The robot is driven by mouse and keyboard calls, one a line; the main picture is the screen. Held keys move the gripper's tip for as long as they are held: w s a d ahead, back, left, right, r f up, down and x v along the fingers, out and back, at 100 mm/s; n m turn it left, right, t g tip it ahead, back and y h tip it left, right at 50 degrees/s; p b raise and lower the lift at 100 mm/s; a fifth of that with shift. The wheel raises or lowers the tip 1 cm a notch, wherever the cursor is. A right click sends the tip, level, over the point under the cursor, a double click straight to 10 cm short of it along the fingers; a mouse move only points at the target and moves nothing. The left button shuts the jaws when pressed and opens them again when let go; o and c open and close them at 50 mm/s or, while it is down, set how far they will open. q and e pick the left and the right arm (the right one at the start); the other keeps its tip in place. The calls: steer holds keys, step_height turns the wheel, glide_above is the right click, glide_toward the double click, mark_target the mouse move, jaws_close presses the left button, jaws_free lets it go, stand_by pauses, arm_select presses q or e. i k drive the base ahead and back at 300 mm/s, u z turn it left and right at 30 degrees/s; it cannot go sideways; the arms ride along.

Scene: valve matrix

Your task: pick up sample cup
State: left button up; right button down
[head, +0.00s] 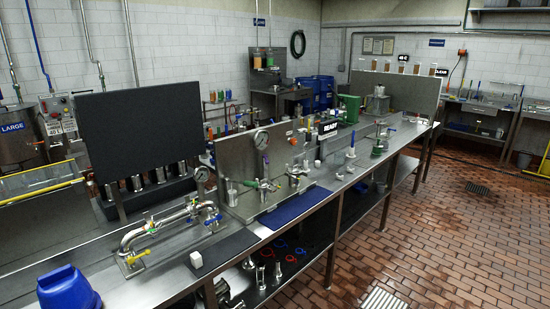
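A small white cup-like object (196,260) stands on the steel bench near its front edge, beside a dark mat. It may be the sample cup, but I cannot tell for sure. Another small pale cup-like thing (231,197) stands farther back by the upright steel panel. A small clear or white vessel (350,153) stands farther along the bench. Neither of my grippers shows in the head view.
A bent steel pipe with valves (170,226) sits on the bench behind the white object. A blue mat (295,206) lies to the right. A blue bucket-like object (68,290) is at lower left. A black panel (138,125) rises behind. The brick floor at right is open.

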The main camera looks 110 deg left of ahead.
mark_target(339, 158)
steer(key=u, duration=2.7)
steer(key=k, duration=0.6)
steer(key=z, duration=0.8)
steer(key=i, duration=1.65)
steer(key=u, duration=0.3)
steer(key=i, duration=1.9)
steer(key=u, duration=1.95)
steer(key=i, duration=1.05)
steer(key=u, duration=0.85)
